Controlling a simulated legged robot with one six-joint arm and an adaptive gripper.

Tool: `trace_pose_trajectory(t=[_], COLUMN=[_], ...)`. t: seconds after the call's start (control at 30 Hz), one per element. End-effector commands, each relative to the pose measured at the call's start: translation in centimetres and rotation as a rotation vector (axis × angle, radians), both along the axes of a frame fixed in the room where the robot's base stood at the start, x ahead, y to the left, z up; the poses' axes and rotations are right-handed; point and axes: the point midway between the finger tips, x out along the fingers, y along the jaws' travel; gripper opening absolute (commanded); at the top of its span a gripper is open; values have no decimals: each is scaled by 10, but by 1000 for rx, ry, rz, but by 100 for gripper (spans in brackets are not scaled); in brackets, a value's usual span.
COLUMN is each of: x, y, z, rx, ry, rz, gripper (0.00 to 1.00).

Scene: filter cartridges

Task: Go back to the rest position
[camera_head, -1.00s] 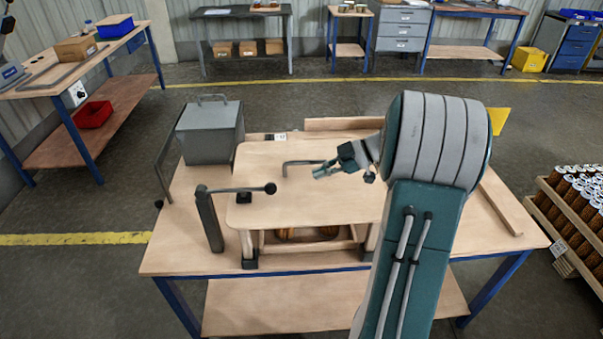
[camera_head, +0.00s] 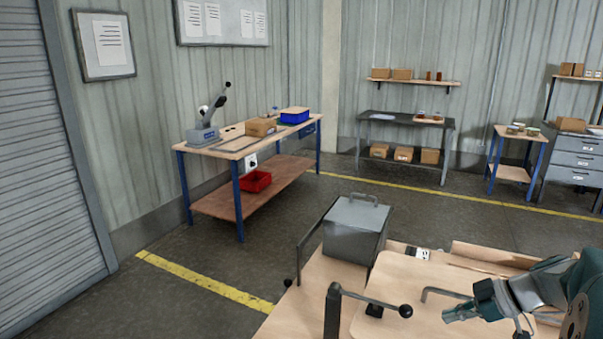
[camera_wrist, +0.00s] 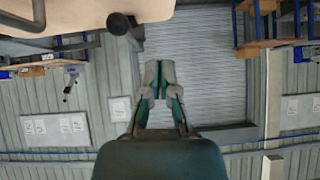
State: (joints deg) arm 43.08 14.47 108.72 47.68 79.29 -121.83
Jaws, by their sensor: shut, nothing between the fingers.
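My gripper (camera_head: 460,313) is at the lower right of the head view, above the wooden board (camera_head: 390,325) of the near workbench. In the wrist view my gripper (camera_wrist: 160,76) shows its two fingers together, with nothing between them. My arm enters from the right edge of the head view, and much of it is cut off. No filter cartridges can be made out in either current view.
On the near bench stand a grey metal box (camera_head: 355,232) and a black-knobbed lever (camera_head: 333,308). A blue-legged bench (camera_head: 222,155) with a press (camera_head: 204,130) stands by the left wall. A roller shutter (camera_head: 45,170) is at far left. The floor between is clear.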

Motion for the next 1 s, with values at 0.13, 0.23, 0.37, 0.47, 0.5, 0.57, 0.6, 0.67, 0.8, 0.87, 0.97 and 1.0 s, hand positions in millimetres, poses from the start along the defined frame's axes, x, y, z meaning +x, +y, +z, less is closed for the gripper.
trace_pose_trajectory(t=[0.13,0.23,0.37,0.47,0.5,0.57,0.6,0.67,0.8,0.87,0.97,1.0], x=[-19,-34,-57,-75,-83,-93,-101,-111,-135,-144,-154,-158], y=[52,79,108,127,133,142,147,154,167,171,175,176], z=[16,23,31,35,37,39,40,41,44,44,45,45], rx=[-82,-140,-220,-273,-290,-314,-325,-336,-333,-317,-281,-267], ry=[187,288,380,423,433,440,440,435,397,373,337,327], rz=[-77,-157,-281,-390,-437,-507,-555,-627,-796,-862,-954,-979], gripper=[0,0,0,0,0,0,0,0,0,0,0,0])
